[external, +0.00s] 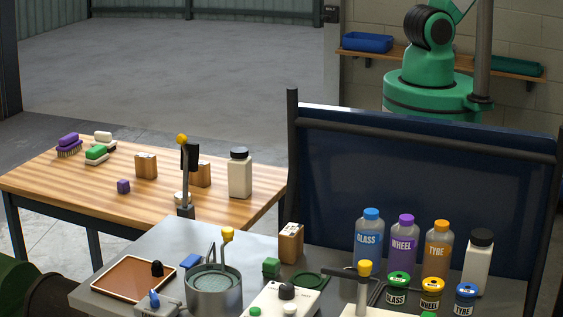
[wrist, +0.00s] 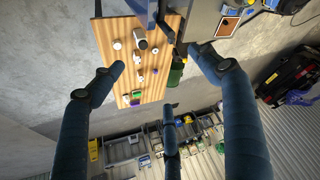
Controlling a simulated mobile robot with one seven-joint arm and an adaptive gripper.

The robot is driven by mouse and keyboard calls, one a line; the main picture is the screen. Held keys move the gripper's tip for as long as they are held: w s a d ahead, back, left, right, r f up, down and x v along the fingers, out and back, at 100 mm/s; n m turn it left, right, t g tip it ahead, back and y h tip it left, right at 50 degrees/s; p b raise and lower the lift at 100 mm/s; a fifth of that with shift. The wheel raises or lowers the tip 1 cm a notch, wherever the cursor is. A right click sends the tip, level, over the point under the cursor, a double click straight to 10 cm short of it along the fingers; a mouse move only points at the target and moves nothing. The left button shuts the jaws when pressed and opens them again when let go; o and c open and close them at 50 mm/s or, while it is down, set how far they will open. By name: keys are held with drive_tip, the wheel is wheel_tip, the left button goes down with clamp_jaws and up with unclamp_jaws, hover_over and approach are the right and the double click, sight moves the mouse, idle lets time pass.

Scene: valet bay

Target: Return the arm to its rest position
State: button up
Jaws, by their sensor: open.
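The gripper does not show in the external view.
In the external view the wooden table (external: 75,185) holds brushes and a white bottle (external: 240,175). The grey bench (external: 165,240) carries a brown tray (external: 133,277), a metal pot (external: 214,290) and labelled bottles. A dark blue panel (external: 410,165) stands behind it.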

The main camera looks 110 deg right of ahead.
wheel_tip(320, 180, down, 10)
drive_tip(key=b, duration=0.9)
drive_tip(key=shift+b, duration=0.35)
